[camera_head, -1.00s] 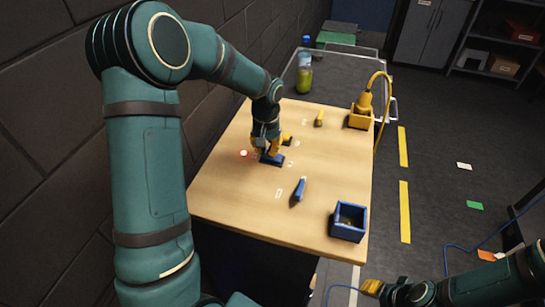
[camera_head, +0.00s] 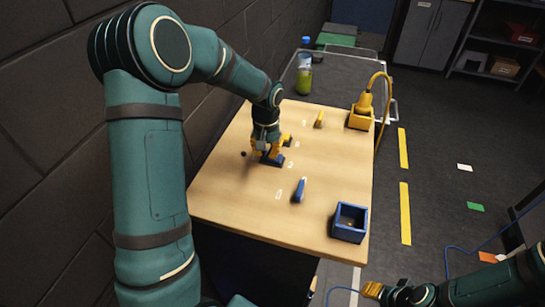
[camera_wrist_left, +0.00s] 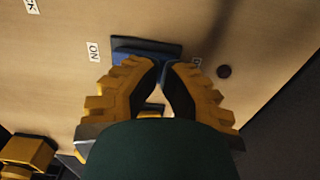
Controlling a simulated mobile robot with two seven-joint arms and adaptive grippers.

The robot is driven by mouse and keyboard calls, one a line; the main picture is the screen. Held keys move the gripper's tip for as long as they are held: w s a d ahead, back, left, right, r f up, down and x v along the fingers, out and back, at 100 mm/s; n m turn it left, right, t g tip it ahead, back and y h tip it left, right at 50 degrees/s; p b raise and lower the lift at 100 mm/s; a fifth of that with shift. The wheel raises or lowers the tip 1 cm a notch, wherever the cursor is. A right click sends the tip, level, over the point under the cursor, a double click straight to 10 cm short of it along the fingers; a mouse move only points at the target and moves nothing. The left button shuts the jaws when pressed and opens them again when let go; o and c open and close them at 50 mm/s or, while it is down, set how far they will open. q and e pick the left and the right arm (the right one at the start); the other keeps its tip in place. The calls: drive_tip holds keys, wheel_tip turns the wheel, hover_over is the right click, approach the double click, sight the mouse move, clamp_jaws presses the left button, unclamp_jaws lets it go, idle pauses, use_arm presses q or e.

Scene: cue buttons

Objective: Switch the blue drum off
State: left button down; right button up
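The blue switch piece (camera_head: 272,159), which I take for the blue drum, sits on the wooden table. Its dark blue base also shows in the left wrist view (camera_wrist_left: 145,48), with an ON label (camera_wrist_left: 93,51) at its left and another label, partly hidden, at its right. My left gripper (camera_head: 265,152) is down at this piece; in the left wrist view its fingertips (camera_wrist_left: 162,64) nearly meet over it and hide its middle. I see nothing clearly held. A small round lamp (camera_head: 243,154) beside it is dark. My right gripper (camera_head: 372,289) is low at right, off the table.
A yellow switch piece (camera_head: 287,140) stands just behind. A blue lever piece (camera_head: 299,190), a yellow lever piece (camera_head: 319,119), a blue box (camera_head: 349,235) and a yellow box (camera_head: 359,121) are on the table. A dark brick wall (camera_head: 40,150) runs along the left.

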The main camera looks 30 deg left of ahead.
use_arm(q)
drive_tip(key=shift+r+p, duration=2.35)
drive_tip(key=shift+r, duration=1.1)
